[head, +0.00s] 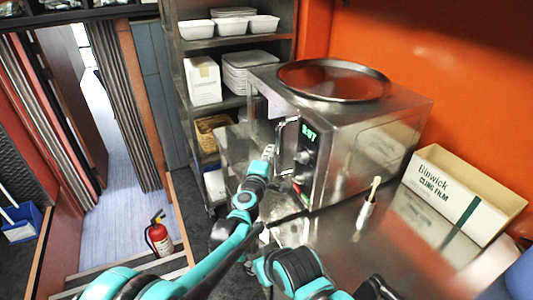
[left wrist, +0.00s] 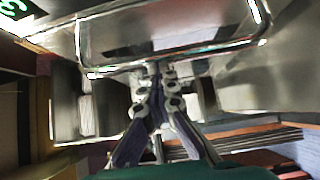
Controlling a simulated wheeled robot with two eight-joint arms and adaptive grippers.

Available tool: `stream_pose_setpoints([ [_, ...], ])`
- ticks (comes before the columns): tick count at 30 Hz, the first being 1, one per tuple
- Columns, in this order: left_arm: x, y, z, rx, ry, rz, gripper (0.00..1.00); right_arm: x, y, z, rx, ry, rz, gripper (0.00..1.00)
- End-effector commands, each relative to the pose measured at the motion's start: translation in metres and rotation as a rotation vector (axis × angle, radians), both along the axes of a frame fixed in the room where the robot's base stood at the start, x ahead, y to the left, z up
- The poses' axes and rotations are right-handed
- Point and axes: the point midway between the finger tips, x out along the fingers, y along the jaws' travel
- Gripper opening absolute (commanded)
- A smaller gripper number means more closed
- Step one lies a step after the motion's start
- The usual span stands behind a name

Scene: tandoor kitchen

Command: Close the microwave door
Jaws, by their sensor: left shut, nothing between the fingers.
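The steel microwave (head: 360,130) stands on a counter at the right, its front with green display and knobs facing left. Its door (head: 237,148) appears to stand open, as a grey panel left of the front. My left gripper (head: 268,153) is shut and empty, between the door panel and the control panel. In the left wrist view my left gripper (left wrist: 155,72) has its fingertips together close to a shiny metal edge. I cannot tell whether they touch it.
A round tray (head: 333,80) lies on the microwave. Shelves (head: 225,42) with white dishes stand behind. A fire extinguisher (head: 159,236) stands on the floor at left.

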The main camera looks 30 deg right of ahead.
Motion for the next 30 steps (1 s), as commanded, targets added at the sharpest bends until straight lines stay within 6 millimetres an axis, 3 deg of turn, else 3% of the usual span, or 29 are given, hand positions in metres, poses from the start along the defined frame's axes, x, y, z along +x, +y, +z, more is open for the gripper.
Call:
stream_pose_setpoints([
  [1,-0.015,-0.018,0.000,-0.001,-0.001,-0.047,0.00,0.000,0.000,0.000,0.000,0.000,0.000,0.37],
  [8,-0.018,-0.014,0.001,-0.001,0.000,-0.045,0.00,0.000,0.000,0.000,0.000,0.000,0.000,0.37],
  [11,-0.026,-0.003,0.000,-0.001,0.000,-0.041,0.00,0.000,0.000,0.000,0.000,0.000,0.000,0.37],
  [22,-0.071,0.066,0.000,-0.007,0.002,-0.010,0.00,0.000,0.000,0.000,0.000,0.000,0.000,0.37],
  [30,-0.086,0.089,0.000,-0.009,0.003,0.001,0.00,0.000,0.000,0.000,0.000,0.000,0.000,0.37],
])
